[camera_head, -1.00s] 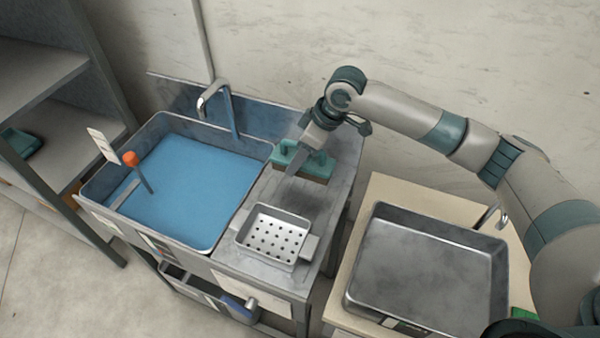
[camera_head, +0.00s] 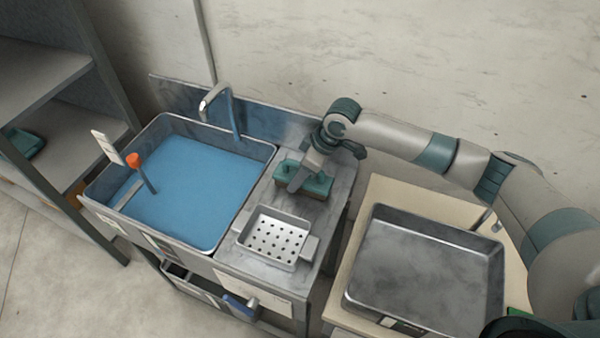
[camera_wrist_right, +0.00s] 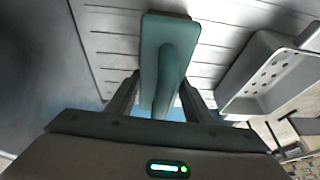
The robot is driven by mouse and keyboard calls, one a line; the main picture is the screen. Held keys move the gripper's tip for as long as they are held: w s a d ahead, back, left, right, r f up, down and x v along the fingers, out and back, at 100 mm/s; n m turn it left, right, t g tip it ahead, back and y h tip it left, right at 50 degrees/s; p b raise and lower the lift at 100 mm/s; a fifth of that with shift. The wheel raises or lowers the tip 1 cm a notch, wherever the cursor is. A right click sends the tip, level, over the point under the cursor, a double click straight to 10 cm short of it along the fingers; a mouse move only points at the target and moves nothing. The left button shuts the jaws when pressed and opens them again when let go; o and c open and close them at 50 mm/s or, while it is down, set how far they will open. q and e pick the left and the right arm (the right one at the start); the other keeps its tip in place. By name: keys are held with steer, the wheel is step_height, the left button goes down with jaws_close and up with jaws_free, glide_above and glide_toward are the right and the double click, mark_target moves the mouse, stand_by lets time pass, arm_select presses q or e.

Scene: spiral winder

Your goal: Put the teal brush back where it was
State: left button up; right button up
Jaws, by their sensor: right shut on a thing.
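The teal brush (camera_head: 318,184) is at the back of the metal drainboard, behind the perforated tray, in the head view. It looks low, at or just above the board; I cannot tell whether it touches. My right gripper (camera_head: 301,181) comes down over it from the right arm and is shut on its handle. In the right wrist view the brush (camera_wrist_right: 150,60) fills the space between the two fingers of my right gripper (camera_wrist_right: 160,95). Its underside is hidden. My left gripper is in neither view.
A blue-filled sink basin (camera_head: 190,180) with a faucet (camera_head: 218,105) lies left of the brush. An orange-topped stick (camera_head: 133,160) stands in it. The perforated tray (camera_head: 274,238) is on the drainboard (camera_head: 331,212). An empty metal basin (camera_head: 425,265) stands on the right table.

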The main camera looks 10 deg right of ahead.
steer(key=o, duration=1)
steer(key=shift+f, duration=0.1)
steer(key=shift+r, duration=0.2)
steer(key=b+v, duration=0.2)
steer(key=v, duration=1)
steer(key=shift+b, duration=0.35)
